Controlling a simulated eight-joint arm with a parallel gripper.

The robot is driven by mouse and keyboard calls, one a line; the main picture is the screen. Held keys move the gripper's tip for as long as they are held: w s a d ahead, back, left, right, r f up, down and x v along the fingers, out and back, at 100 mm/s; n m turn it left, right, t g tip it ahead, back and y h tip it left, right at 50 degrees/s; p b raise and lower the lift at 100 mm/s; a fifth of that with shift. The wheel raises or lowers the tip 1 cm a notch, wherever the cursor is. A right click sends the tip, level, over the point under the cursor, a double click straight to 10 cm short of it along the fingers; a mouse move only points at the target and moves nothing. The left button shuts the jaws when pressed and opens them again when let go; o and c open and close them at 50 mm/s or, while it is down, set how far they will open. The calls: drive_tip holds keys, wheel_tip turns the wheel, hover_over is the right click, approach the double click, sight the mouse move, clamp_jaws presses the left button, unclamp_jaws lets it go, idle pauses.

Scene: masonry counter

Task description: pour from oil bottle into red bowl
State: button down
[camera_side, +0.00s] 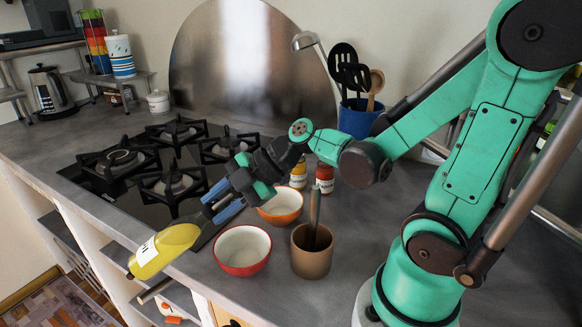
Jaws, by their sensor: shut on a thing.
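The oil bottle (163,250) is yellow with a white label and a greyish upper end. My gripper (222,202) is shut on that upper end, left of the red bowl in the picture. The bottle is strongly tilted, its yellow body reaching down and left, over the counter's front edge in this view. The red bowl (242,249), red outside and white inside, stands upright near the front edge, right of the bottle and apart from it. It looks empty. The blue fingers hide part of the bottle's upper end.
A brown cup (312,257) with a utensil stands right of the red bowl. An orange bowl (282,206) and two small jars (325,178) are behind. A black gas hob (165,170) lies to the left. A blue utensil holder (357,120) stands farther back.

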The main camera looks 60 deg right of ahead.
drive_tip(key=shift+s+f, duration=0.1)
drive_tip(key=shift+f, duration=0.4)
